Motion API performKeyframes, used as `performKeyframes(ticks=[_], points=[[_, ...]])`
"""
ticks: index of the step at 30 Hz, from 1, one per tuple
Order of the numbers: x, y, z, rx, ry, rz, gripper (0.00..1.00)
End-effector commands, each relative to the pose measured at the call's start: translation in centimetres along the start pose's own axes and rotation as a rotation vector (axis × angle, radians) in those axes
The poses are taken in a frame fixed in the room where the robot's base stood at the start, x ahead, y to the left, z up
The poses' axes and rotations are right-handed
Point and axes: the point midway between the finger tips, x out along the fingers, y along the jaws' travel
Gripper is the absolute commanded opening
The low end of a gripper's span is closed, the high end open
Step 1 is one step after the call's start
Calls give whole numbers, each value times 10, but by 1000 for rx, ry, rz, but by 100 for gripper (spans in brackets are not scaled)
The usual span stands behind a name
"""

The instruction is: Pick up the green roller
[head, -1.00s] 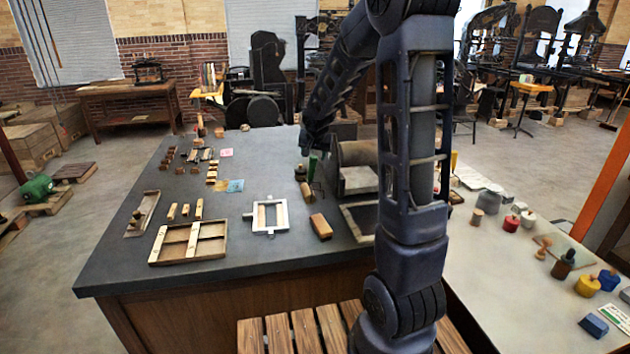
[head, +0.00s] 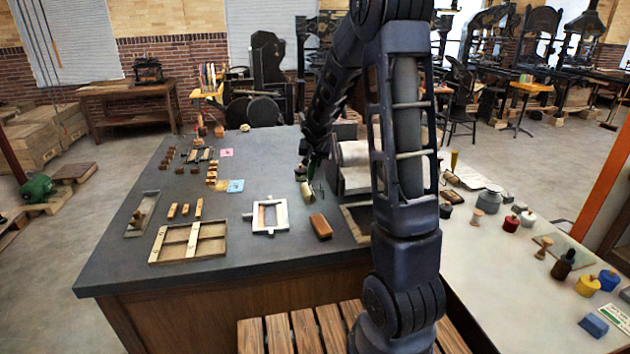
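The green roller (head: 311,171) is on the dark-topped table, just left of the grey press; its green handle shows as a small upright patch. My gripper (head: 314,158) is at the end of my dark arm, pointing down right at the top of the green handle. The fingers are dark and tiny here, so I cannot tell whether they are open, shut or touching the handle. A pale cylinder (head: 307,193) shows just below the green handle; I cannot tell whether it is part of the roller.
The press (head: 355,178) stands close right of my gripper, partly behind my arm. A white frame (head: 284,216), an orange-brown block (head: 320,226) and a wooden tray (head: 213,254) lie in front. A pale side table (head: 485,262) holds bottles and blocks.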

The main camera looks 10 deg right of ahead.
Motion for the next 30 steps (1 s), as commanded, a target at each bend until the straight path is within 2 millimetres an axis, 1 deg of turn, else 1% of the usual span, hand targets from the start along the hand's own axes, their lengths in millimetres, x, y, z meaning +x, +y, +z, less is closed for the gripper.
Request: performKeyframes(ticks=[1,4,5,14,19,23,26,30], points=[[0,0,0,0,0,0,22],[0,0,0,0,0,0,2],[0,0,0,0,0,0,0],[-1,0,0,0,1,0,0],[-8,-1,-6,0,3,0,0],[-24,-3,-16,2,4,-1,0],[-43,-7,-28,3,6,-2,0],[-74,-12,-46,2,6,-2,0]])
